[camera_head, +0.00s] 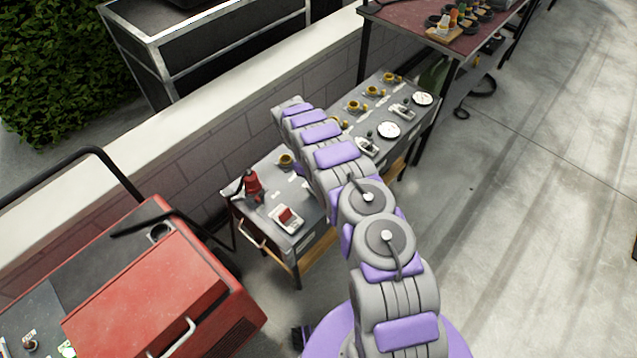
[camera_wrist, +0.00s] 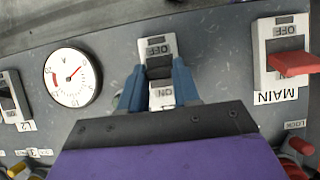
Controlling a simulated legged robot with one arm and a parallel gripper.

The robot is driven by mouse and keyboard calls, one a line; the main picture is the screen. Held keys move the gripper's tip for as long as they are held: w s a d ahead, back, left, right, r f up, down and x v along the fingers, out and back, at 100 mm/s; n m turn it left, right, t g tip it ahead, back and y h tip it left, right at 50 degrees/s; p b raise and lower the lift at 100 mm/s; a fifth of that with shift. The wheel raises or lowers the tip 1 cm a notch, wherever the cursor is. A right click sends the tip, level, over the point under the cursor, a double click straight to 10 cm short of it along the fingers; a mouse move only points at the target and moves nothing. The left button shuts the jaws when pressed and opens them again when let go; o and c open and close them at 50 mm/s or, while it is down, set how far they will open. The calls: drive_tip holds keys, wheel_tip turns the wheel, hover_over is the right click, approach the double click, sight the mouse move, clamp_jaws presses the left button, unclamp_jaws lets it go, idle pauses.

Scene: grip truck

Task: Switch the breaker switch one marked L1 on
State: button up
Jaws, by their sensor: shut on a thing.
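The breaker switch (camera_wrist: 158,64) in the middle of the wrist view has a dark lever on a pale plate. Its OFF and ON marks appear upside down, OFF at the top and ON below. The blue fingers of my gripper (camera_wrist: 158,78) are closed on the lever, one on each side. My gripper covers the place below the switch, so no name label on it shows. In the head view my arm hides this switch and the gripper. I cannot tell for sure which way the lever is set.
The grey panel (camera_head: 304,240) also carries the red MAIN switch (camera_wrist: 292,62) to the right, the L2 switch (camera_wrist: 12,98) to the left and a round gauge (camera_wrist: 72,77) between. A red machine (camera_head: 150,290) stands at lower left, a low wall (camera_head: 205,155) behind. The floor at right is clear.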

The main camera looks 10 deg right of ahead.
drive_tip(key=shift+w+a+g+h+b, duration=0.25)
drive_tip(key=shift+g+h+b, duration=0.2)
drive_tip(key=shift+g, duration=0.15)
idle(0.3)
drive_tip(key=o, duration=1.1)
drive_tip(key=shift+c, duration=0.2)
